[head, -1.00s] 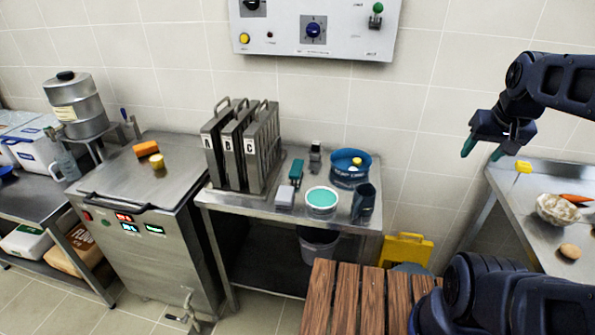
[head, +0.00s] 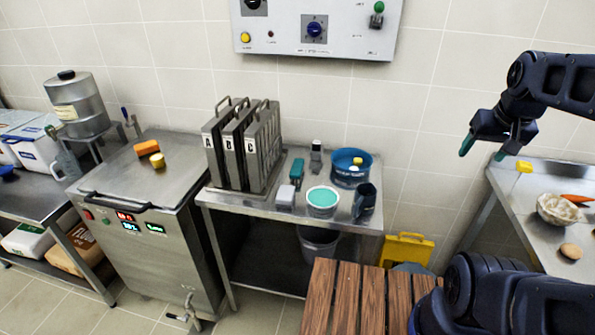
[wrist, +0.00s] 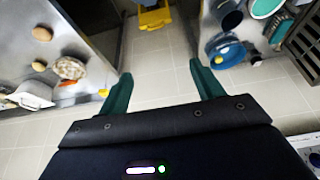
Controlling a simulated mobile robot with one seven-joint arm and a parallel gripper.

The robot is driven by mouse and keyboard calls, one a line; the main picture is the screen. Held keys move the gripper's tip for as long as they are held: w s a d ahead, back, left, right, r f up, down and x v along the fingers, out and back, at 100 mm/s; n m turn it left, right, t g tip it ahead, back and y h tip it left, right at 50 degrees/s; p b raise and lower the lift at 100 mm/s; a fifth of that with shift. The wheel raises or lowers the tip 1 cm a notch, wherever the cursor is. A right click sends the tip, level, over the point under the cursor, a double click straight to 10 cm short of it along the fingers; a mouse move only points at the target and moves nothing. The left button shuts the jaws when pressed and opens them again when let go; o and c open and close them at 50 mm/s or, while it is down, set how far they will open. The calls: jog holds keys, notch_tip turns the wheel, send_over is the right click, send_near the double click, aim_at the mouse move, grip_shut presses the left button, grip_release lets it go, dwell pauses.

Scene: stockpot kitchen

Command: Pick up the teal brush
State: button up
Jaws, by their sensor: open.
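The teal brush (head: 296,170) lies on the steel table, between the lettered metal panels and the white tub with teal contents. In the wrist view a small teal piece, likely the brush (wrist: 281,30), shows at the upper right beside the dark panels. My gripper (head: 482,150) is open and empty, in the air at the right, well apart from the brush. Its two teal fingers (wrist: 160,72) are spread over the floor in the wrist view.
The steel table (head: 225,200) also holds panels marked A, B, C (head: 243,145), a white tub (head: 322,201), a blue bucket (head: 351,178), a dark cup (head: 364,205) and a pale block (head: 286,196). A wooden slatted top (head: 345,300) stands in front. A control box (head: 300,30) hangs above.

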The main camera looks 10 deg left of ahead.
jog(key=w+a+f+g, duration=0.1)
jog(key=w+a+g, duration=0.2)
jog(key=w+a, duration=1.8)
jog(key=g, duration=0.2)
send_near(297, 166)
jog(key=shift+w+d+f+n, duration=0.1)
jog(key=shift+w+n, duration=0.2)
jog(key=shift+w, duration=0.1)
notch_tip(297, 166, down, 5)
jog(key=shift+s+f, duration=0.25)
jog(key=shift+f, duration=1.1)
jog(key=shift+s+f, duration=0.25)
jog(key=shift+f, duration=1.1)
jog(key=c, duration=1.1)
